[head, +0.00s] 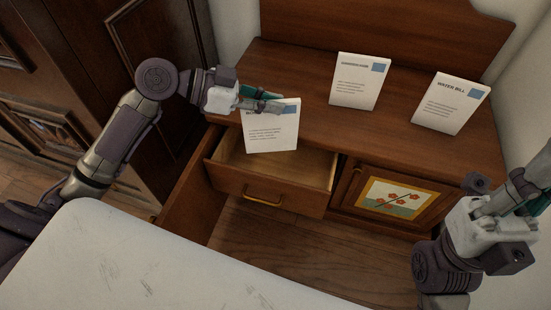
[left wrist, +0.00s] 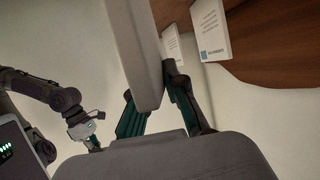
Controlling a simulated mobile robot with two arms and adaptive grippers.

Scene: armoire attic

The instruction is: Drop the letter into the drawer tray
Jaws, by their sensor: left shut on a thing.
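My left gripper (head: 262,104) is shut on the top edge of a white letter (head: 272,132) with printed lines and a blue corner stamp. The letter hangs nearly upright over the open drawer (head: 262,187) of the wooden desk, overlapping its back part in the head view. The drawer's bare wooden inside shows below the letter. I cannot tell how far above the drawer floor its lower edge is. In the left wrist view the letter (left wrist: 135,55) is a grey slab between the teal fingers. My right gripper (head: 525,195) is at the right edge; its fingertips are unclear.
Two more letters stand on the desk top (head: 305,110): one in the middle (head: 358,82) and one marked WATER BILL (head: 450,105) at right. A cabinet door with a flower picture (head: 395,198) is right of the drawer. A pale surface (head: 150,265) fills the lower left.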

